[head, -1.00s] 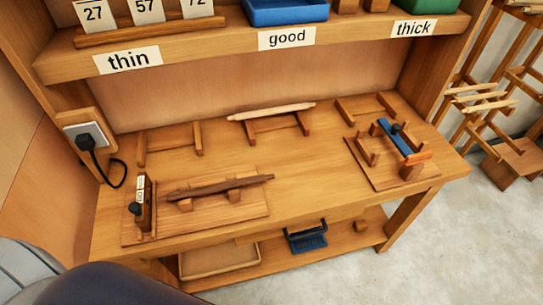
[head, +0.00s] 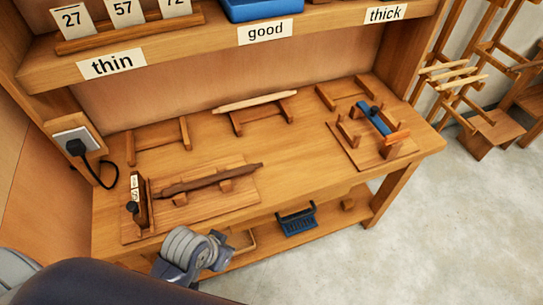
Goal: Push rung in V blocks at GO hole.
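A dark brown rung (head: 210,179) lies across two V blocks on a wooden board (head: 240,197) at the left of the bench. Its left end points towards an upright wooden gauge block (head: 141,203) with a white label and a black knob, and a gap shows between them. The label is too small to read and the hole is not visible. A grey ribbed part of my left arm (head: 189,248) is at the bench's front edge, below the board. I cannot make out its fingers. My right gripper is not in view.
A second fixture with a blue bar (head: 373,118) and an orange piece stands at the right. A pale rung (head: 255,104) rests on a rack at the back. A shelf hangs above; a blue basket (head: 297,219) stands below. The bench middle is clear.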

